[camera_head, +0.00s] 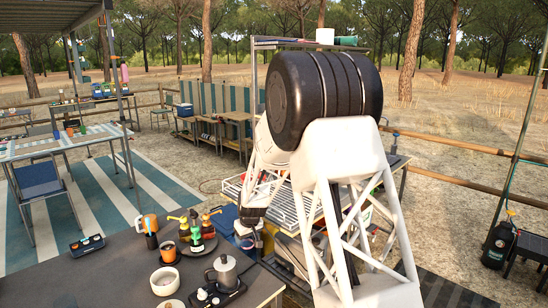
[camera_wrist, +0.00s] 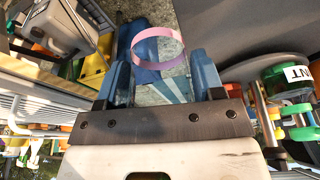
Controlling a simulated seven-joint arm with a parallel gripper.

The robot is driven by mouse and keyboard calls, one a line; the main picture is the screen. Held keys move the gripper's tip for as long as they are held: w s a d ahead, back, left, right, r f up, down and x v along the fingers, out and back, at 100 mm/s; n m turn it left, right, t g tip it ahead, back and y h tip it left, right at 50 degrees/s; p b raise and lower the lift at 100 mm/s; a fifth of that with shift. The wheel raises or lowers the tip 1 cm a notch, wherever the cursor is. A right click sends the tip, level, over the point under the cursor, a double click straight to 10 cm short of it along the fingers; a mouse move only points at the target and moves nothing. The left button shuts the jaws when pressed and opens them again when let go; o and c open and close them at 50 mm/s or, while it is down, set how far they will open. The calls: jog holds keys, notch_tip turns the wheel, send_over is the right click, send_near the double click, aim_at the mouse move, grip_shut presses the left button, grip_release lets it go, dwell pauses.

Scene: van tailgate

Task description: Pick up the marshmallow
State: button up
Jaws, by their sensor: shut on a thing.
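My gripper (camera_wrist: 158,68) shows in the wrist view with its two blue-grey fingers on either side of a thin pink ring (camera_wrist: 172,63). The ring is hollow and spans the gap between the fingertips, and the jaws are shut on it. I cannot make out a marshmallow in either view. In the head view my white arm covers much of the middle, and what the gripper holds cannot be seen there.
A dark table (camera_head: 110,270) at the front left bears a moka pot (camera_head: 226,272), a white bowl (camera_head: 165,281), several pump bottles and an orange-topped grinder (camera_head: 148,224). A wire rack (camera_head: 288,203) lies behind my arm. A blue chair (camera_head: 40,180) stands at the left.

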jog(key=d+f+m, duration=0.2)
jog(key=d+f, duration=1.1)
jog(key=d, duration=0.2)
jog(key=s+d+f+m+h, duration=0.1)
jog(key=s+d+f+m, duration=0.1)
jog(key=s+d+f, duration=0.2)
jog(key=s+d+f+m, duration=0.3)
jog(key=s+d+f, duration=0.2)
jog(key=d+f, duration=0.4)
jog(key=shift+d+f+t+h, duration=0.3)
jog(key=shift+f+h, duration=0.1)
jog(key=shift+f, duration=1.7)
jog(key=shift+a+r, duration=0.1)
jog(key=shift+a, duration=0.1)
